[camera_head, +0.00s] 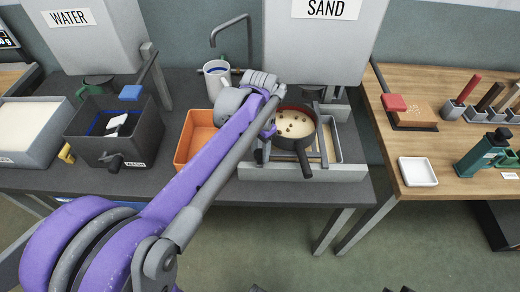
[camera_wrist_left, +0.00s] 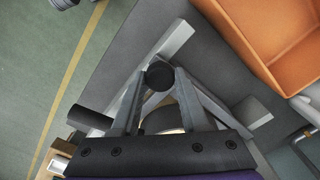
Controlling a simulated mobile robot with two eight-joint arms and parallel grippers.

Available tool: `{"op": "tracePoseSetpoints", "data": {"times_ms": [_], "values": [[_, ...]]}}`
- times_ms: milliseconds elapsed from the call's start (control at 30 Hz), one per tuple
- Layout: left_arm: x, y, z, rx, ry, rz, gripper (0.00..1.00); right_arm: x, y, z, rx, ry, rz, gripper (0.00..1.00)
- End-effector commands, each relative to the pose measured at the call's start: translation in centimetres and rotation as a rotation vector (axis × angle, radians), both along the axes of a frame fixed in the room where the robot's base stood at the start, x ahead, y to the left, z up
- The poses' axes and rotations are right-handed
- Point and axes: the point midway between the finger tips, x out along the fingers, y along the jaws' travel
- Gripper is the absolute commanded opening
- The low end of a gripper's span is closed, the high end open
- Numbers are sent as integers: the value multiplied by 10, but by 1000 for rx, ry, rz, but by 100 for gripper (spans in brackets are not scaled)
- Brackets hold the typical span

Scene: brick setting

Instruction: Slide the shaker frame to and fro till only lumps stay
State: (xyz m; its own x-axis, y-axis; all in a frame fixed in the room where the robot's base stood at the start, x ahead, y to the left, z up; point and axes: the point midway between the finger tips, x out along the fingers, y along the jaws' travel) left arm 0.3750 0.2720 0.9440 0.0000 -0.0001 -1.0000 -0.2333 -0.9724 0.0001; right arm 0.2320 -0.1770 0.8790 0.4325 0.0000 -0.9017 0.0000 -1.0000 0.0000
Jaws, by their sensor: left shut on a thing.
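The shaker frame (camera_head: 318,173) is a pale grey frame on the dark bench. A dark red sieve (camera_head: 312,113) with a black handle sits in it, holding sand with several brownish lumps (camera_head: 297,127) on top. My left gripper (camera_head: 264,150) reaches the frame's left side, partly hidden by my purple arm. In the left wrist view its fingers (camera_wrist_left: 160,77) are closed around a round black knob (camera_wrist_left: 159,74) at the frame (camera_wrist_left: 172,41). My right gripper is not in view.
An orange tray (camera_head: 187,150) stands close left of the frame. A dark bin (camera_head: 112,145) and a white-filled tub (camera_head: 55,112) are farther left. The sand hopper (camera_head: 322,50) rises behind. A wooden table (camera_head: 420,90) with a white dish (camera_head: 417,172) is at right.

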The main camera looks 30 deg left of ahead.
Motion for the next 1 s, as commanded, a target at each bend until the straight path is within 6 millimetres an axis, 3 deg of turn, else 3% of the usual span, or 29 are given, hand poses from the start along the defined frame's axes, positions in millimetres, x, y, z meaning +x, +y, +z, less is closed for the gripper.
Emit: {"op": "tracePoseSetpoints", "data": {"times_ms": [867, 1000], "values": [[0, 0, 0, 0, 0, 0, 0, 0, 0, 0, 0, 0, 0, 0], [6, -9, 1, 0, 0, -3, 0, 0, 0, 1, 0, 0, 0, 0]]}}
